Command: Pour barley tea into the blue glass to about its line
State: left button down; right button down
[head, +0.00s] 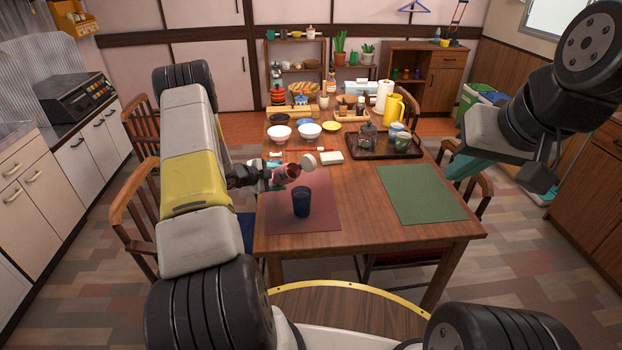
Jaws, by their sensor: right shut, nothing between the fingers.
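The dark blue glass (301,203) stands upright on the reddish mat (325,218) at the near left of the table. My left gripper (272,178) is beyond the glass and to its left, partly hidden by its own wrist. It appears shut on a reddish-brown container (288,173), probably the barley tea, which leans to the right with a round white lid or top (308,162) at its right end. I see no stream into the glass, and its liquid level is too dark to tell. My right gripper (540,178) is shut and empty, off the table's right side.
A dark tray (374,153) with a glass jar and cups stands at the right back. A green mat (420,194) lies bare at the right. Chairs flank the table.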

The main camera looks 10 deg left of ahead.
pick_arm(q)
jog(key=shift+w+a+r+m, duration=0.2)
jog(key=shift+r+m, duration=0.1)
jog(key=shift+r, duration=0.1)
dwell(0.4)
jog(key=shift+w+a+r+m+t+y+p, duration=0.15)
jog(key=shift+m+t+y+p, duration=0.15)
jog(key=shift+m+t+y, duration=0.25)
dwell(0.9)
jog(key=shift+a+r+m+t+y+p, duration=0.15)
jog(key=shift+r+m+t+y+p, duration=0.25)
jog(key=shift+r+p, duration=0.35)
dwell(1.1)
jog(key=shift+d+r+m+y+p, duration=0.3)
jog(key=shift+r+m+p, duration=0.2)
jog(key=shift+r, duration=0.2)
dwell(1.9)
jog(key=shift+a, duration=0.1)
